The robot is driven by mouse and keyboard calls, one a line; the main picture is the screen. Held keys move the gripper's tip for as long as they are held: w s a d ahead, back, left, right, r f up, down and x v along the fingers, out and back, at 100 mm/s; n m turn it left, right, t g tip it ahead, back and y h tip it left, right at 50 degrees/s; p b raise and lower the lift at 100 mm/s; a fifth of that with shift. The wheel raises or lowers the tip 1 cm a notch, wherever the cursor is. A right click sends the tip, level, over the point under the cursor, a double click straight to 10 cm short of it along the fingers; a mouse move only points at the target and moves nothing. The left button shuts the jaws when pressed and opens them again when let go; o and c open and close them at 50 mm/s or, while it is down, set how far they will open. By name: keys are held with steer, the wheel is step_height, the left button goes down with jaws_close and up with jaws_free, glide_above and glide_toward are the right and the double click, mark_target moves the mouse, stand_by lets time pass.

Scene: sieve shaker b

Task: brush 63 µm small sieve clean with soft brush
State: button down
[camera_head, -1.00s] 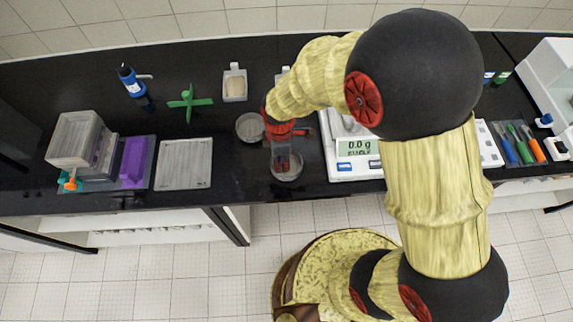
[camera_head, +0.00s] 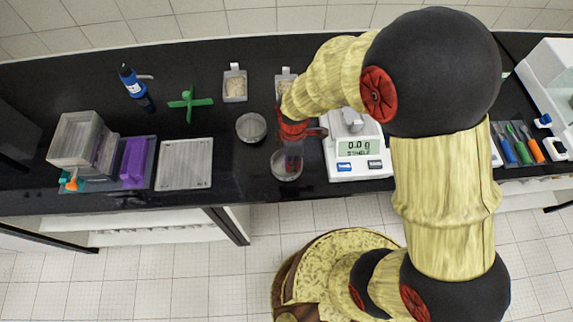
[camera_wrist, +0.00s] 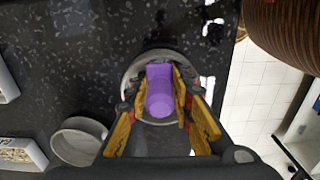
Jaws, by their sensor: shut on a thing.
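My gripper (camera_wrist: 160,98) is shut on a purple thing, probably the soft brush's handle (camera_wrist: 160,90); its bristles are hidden. In the wrist view it is over a round grey dish-like sieve (camera_wrist: 129,80), largely covered by the gripper. In the head view my gripper (camera_head: 291,158) is above this sieve (camera_head: 279,174) near the front bench edge. A second round grey vessel (camera_head: 251,127) stands just behind and to the left; it also shows in the wrist view (camera_wrist: 78,142). No mesh label is readable, and contact between brush and sieve cannot be told.
A balance (camera_head: 358,166) reading 0.0 g stands close on the right. A grey flat tray (camera_head: 185,164) and a stack of clear boxes (camera_head: 76,140) are on the left. Behind are two scoops with pale grains (camera_head: 235,87), a green cross-shaped thing (camera_head: 189,102) and a blue tool (camera_head: 131,80).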

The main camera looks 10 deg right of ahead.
steer(key=shift+r+p, duration=3.35)
steer(key=shift+r, duration=1.2)
